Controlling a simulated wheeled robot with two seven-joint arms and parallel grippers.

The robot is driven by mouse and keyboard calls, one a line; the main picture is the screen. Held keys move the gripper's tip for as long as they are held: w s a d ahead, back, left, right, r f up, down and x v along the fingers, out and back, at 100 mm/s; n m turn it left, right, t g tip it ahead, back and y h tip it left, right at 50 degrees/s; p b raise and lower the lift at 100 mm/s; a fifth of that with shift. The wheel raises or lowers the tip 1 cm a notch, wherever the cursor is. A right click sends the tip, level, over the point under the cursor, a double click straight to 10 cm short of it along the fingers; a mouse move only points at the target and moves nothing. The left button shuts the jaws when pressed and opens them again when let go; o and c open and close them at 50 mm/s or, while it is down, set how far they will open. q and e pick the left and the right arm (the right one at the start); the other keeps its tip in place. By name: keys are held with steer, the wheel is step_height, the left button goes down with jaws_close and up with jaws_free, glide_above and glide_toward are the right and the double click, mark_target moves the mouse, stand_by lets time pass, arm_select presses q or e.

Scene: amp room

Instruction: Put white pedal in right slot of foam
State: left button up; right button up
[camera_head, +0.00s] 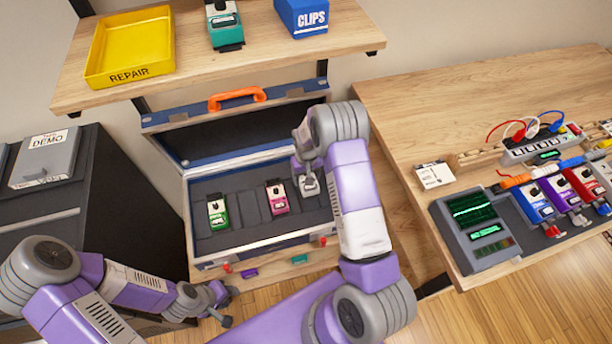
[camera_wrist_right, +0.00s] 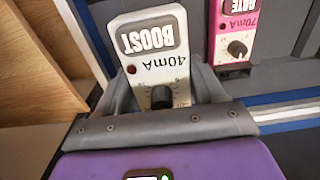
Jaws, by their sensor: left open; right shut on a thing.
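The white pedal (camera_head: 309,184), labelled BOOST, is at the right end of the foam (camera_head: 243,221) in the open case. In the right wrist view the white pedal (camera_wrist_right: 152,50) sits between the fingers of my right gripper (camera_wrist_right: 165,90), which is shut on it. Whether its base is down in the right slot is hidden by my gripper and arm. A green pedal (camera_head: 217,213) stands at the left of the foam and a pink pedal (camera_head: 277,197) in the middle. My left gripper (camera_head: 228,306) is open and empty, low in front of the case.
The case's open lid (camera_head: 240,130) stands behind the foam under a shelf (camera_head: 258,67) with a yellow REPAIR tray (camera_head: 131,46). A workbench (camera_head: 470,95) with a scope device (camera_head: 478,232) and several pedals is at right. A dark cabinet (camera_head: 95,205) is at left.

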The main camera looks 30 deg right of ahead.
steer(key=shift+f+b, duration=2.3)
steer(key=shift+f, duration=1)
steer(key=shift+f+b, duration=0.75)
